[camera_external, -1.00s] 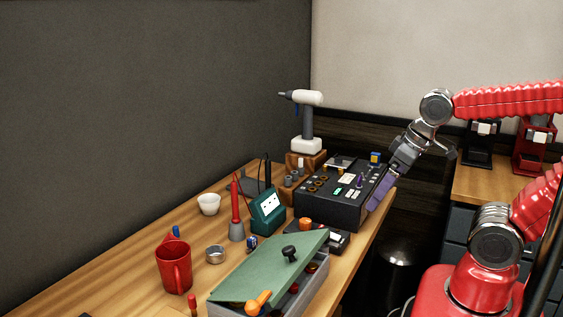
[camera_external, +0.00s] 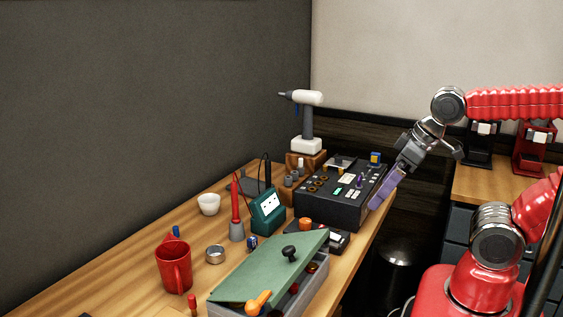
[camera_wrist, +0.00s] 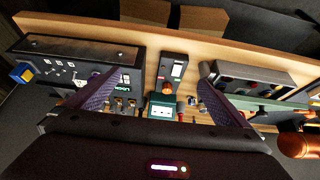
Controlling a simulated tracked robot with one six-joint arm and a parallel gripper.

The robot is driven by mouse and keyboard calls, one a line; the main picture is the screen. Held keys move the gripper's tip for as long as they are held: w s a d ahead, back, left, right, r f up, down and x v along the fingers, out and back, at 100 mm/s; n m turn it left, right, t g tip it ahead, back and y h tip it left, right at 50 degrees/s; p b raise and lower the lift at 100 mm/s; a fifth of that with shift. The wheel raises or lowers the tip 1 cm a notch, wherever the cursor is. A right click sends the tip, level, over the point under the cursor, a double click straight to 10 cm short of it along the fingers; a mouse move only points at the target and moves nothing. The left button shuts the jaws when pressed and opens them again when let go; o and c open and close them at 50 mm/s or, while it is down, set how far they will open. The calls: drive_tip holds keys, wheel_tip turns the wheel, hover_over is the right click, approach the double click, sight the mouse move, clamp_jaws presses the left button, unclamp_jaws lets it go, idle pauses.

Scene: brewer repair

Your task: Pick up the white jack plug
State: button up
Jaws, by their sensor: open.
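A small upright white piece (camera_external: 300,163), possibly the white jack plug, stands by the brown wooden block behind the black panel box in the external view. It is too small to be sure what it is. I cannot pick out the white jack plug with certainty in the wrist view. My gripper (camera_external: 384,191) hangs at the right edge of the black panel box (camera_external: 325,212), its purple fingers pointing down and left. In the wrist view my gripper (camera_wrist: 160,70) shows two purple fingers spread wide, with nothing between them.
A grey case with a green lid (camera_external: 260,272), a red mug (camera_external: 174,268) and a white bowl (camera_external: 208,204) share the bench. The back-right wall is close.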

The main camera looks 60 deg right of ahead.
drive_tip(key=shift+c, duration=0.5)
drive_tip(key=c, duration=1.6)
drive_tip(key=shift+o, duration=0.2)
drive_tip(key=w+d+m+t+y, duration=0.1)
drive_tip(key=w+d+m+y, duration=0.1)
drive_tip(key=w+m, duration=0.3)
drive_tip(key=w+d+m+t+y, duration=0.1)
drive_tip(key=w+d+m, duration=0.4)
drive_tip(key=m, duration=0.6)
drive_tip(key=w+d+f+m+t+y, duration=0.1)
drive_tip(key=w+d+m+y, duration=0.1)
drive_tip(key=w+m, duration=0.5)
drive_tip(key=shift+w+d+m+t+y, duration=0.1)
drive_tip(key=shift+d+m+t+y, duration=0.25)
drive_tip(key=shift+d+m, duration=0.45)
drive_tip(key=w+d+m+t, duration=0.1)
drive_tip(key=d+m, duration=0.2)
drive_tip(key=d, duration=0.1)
drive_tip(key=w+d+m+t+h, duration=0.1)
drive_tip(key=d+m, duration=0.1)
drive_tip(key=d, duration=0.2)
drive_tip(key=w+d+m+t+h, duration=0.1)
drive_tip(key=d+m+t, duration=0.1)
drive_tip(key=d, duration=0.3)
drive_tip(key=shift+w+f+m, duration=0.1)
drive_tip(key=shift+m, duration=0.7)
